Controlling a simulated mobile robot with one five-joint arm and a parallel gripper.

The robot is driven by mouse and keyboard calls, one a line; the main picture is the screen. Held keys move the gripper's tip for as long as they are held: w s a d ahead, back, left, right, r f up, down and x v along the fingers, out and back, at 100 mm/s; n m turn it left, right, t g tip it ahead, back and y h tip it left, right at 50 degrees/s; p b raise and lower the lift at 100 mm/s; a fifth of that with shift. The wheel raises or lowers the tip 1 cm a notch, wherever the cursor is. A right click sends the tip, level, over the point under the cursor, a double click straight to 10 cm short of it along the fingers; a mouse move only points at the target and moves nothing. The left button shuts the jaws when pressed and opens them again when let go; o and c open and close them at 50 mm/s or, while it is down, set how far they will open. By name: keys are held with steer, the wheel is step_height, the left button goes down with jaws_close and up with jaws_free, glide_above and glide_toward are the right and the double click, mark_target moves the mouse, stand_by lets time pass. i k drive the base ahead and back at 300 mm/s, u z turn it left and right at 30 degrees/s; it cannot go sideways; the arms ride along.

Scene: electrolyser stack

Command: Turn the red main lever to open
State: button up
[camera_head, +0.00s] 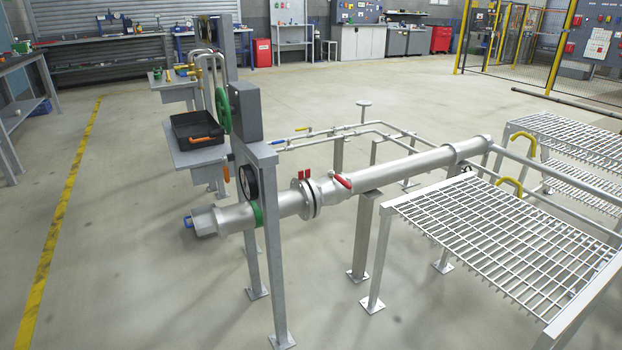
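A red lever (342,181) sits on top of the thick grey pipe (405,172), just right of a bolted flange (306,198). It looks slanted, rising toward the upper left; its exact angle to the pipe is hard to tell. Two small upright red pieces (305,175) stand at the flange, and I cannot tell whether they are tags or a handle. My gripper is not in view.
Grated metal platforms (510,239) with yellow hooped handles stand right of the pipe. Steel posts (272,250), a round black gauge (248,181), a green handwheel (222,111) and a black tray (196,130) crowd its left end.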

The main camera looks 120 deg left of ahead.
mark_target(347, 185)
steer(key=u, duration=4.45)
steer(key=i, duration=1)
